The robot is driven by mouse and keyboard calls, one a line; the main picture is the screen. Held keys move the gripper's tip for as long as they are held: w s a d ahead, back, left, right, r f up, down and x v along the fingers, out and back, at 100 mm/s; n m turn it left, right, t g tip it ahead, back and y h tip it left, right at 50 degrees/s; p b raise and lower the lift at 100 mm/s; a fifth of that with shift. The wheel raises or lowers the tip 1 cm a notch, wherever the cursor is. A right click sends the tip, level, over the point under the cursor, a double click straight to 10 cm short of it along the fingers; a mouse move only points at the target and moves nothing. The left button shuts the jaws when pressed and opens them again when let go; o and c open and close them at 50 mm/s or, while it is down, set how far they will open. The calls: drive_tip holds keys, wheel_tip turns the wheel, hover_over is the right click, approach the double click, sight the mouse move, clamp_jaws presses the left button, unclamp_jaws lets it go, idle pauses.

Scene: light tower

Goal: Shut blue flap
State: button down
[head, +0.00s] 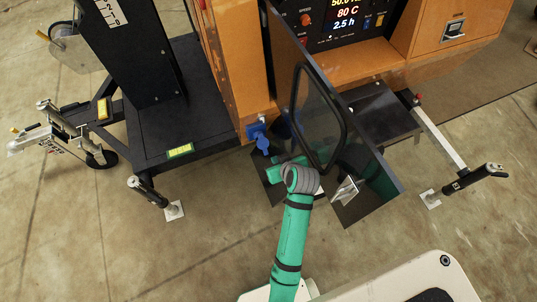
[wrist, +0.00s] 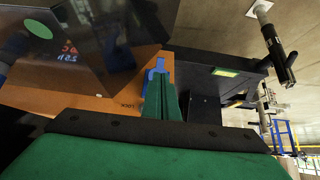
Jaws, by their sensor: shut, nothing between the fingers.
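The blue flap (head: 262,143) is on a small blue socket (head: 254,130) low on the orange side of the light tower. In the head view it juts out and down from the socket, apart from its face. The blue fitting also shows in the wrist view (wrist: 158,66), just beyond my fingertips, where the fingers partly cover it. My gripper (wrist: 161,82) is shut and empty, pointing at the blue fitting. Whether it touches the flap cannot be told. In the head view the gripper (head: 273,173) is just below and right of the flap, partly hidden by my wrist.
A large dark panel door (head: 292,60) with a window stands open right of the socket, close beside my arm. The control panel (head: 340,20) is behind it. A black platform (head: 160,132) lies left of the socket. An outrigger (head: 150,191) stands at front left, with open floor around it.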

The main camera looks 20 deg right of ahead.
sight(265, 154)
drive_tip(key=x, duration=1.1)
drive_tip(key=shift+w+f, duration=0.1)
drive_tip(key=shift+f, duration=0.25)
drive_tip(key=shift+a+f, duration=0.1)
drive_tip(key=shift+f+t, duration=0.35)
drive_tip(key=shift+t, duration=0.05)
drive_tip(key=w+f+t, duration=0.1)
drive_tip(key=f, duration=0.1)
drive_tip(key=w+f+t, duration=0.1)
drive_tip(key=w+f, duration=0.1)
drive_tip(key=shift+w+a+f, duration=0.15)
drive_tip(key=shift+w, duration=0.15)
drive_tip(key=shift+x, duration=1.1)
drive_tip(key=shift+r, duration=0.2)
